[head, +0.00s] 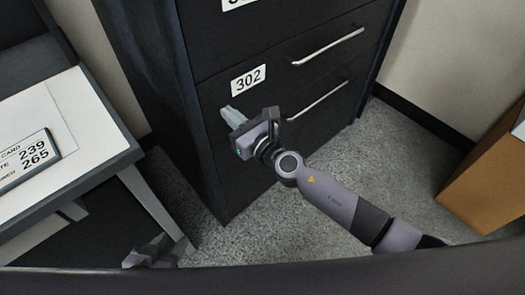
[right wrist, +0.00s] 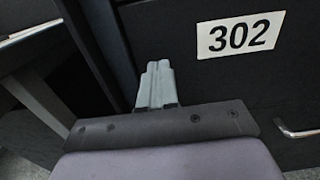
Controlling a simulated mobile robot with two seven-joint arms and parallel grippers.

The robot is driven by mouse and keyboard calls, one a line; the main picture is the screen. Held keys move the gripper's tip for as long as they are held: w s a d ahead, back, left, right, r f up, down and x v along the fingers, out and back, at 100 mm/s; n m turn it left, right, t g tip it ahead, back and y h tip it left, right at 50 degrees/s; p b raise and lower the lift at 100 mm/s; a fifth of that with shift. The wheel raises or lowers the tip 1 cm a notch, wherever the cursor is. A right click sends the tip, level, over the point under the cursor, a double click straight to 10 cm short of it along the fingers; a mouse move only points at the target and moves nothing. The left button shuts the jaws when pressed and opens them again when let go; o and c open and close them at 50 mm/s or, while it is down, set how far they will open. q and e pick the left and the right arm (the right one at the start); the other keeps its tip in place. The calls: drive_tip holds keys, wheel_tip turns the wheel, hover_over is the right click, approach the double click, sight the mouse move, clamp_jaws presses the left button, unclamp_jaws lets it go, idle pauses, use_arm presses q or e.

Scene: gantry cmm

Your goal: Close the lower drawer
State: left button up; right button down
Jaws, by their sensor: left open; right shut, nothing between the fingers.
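A dark cabinet (head: 215,165) stands in the middle of the head view, with drawer fronts stacked on its face. The upper visible handle (head: 328,46) is in line with the white 302 label (head: 248,80), which also shows in the right wrist view (right wrist: 240,35). The lower drawer's handle (head: 318,100) is below it. The lower drawer looks nearly flush; I cannot tell any small gap. My right gripper (head: 232,116) is shut and empty, its fingertips at the left of the cabinet face below the label; contact is unclear. My left gripper (head: 148,252) is open, low at the left, partly hidden.
A light-topped table (head: 75,115) with a card reading 239 and 265 (head: 25,160) stands at the left, close to the cabinet. A brown box (head: 490,185) stands at the right. Speckled floor (head: 385,150) is clear between cabinet and box.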

drive_tip(key=p+v, duration=0.1)
drive_tip(key=v, duration=0.9)
drive_tip(key=shift+p, duration=0.35)
drive_tip(key=shift+d, duration=0.1)
